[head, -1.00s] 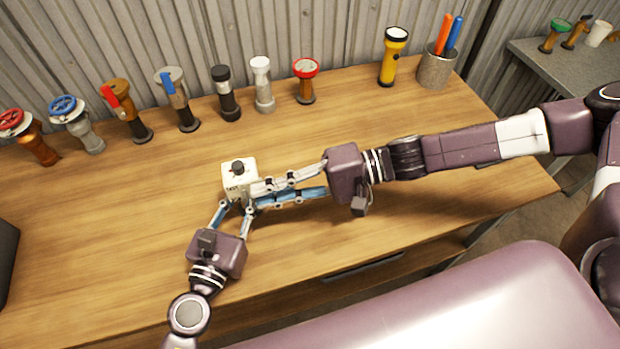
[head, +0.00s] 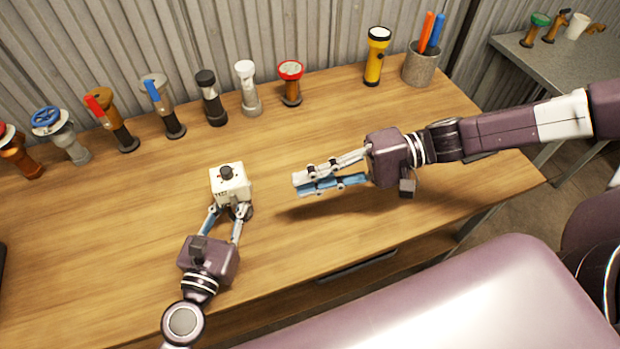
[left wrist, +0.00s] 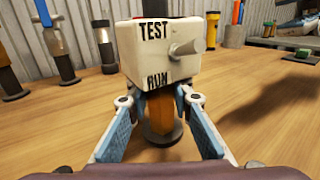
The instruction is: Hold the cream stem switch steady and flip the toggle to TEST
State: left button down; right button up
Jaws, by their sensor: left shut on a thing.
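The grey toggle (left wrist: 190,48) sticks out to the right at about mid-height, tilted slightly up. Which end it is set to, I cannot tell. My left gripper (head: 229,211) is shut around the switch's orange-brown stem (left wrist: 160,112), below the box.
A row of valves and fittings stands along the back, including a blue-wheel valve (head: 47,120) and a red-rimmed fitting (head: 291,80). A yellow torch (head: 376,58) and a pen cup (head: 421,69) stand at back right. The bench (head: 120,210) left of the switch is clear.

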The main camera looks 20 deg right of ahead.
pick_arm(q)
jog(key=c, duration=1.6)
grip_release()
